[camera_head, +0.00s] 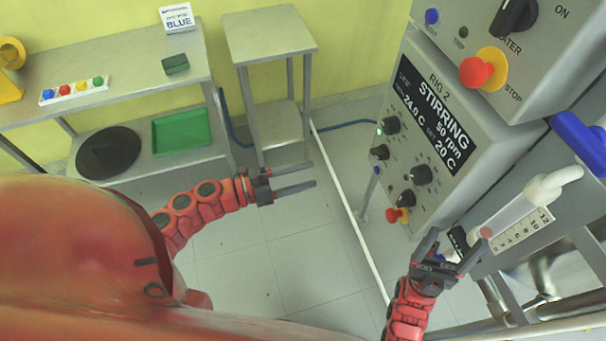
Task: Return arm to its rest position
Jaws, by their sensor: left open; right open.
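My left gripper (312,177) is at the end of a red arm coming in from the left. Its two dark fingers are apart and empty, above the tiled floor. My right gripper (455,249) is at the lower right, at the end of a red arm rising from the bottom edge.
The control panel (445,110) labelled RIG 2 STIRRING stands at the right, with knobs and a red stop button (476,71). A small steel table (268,36) stands at the back.

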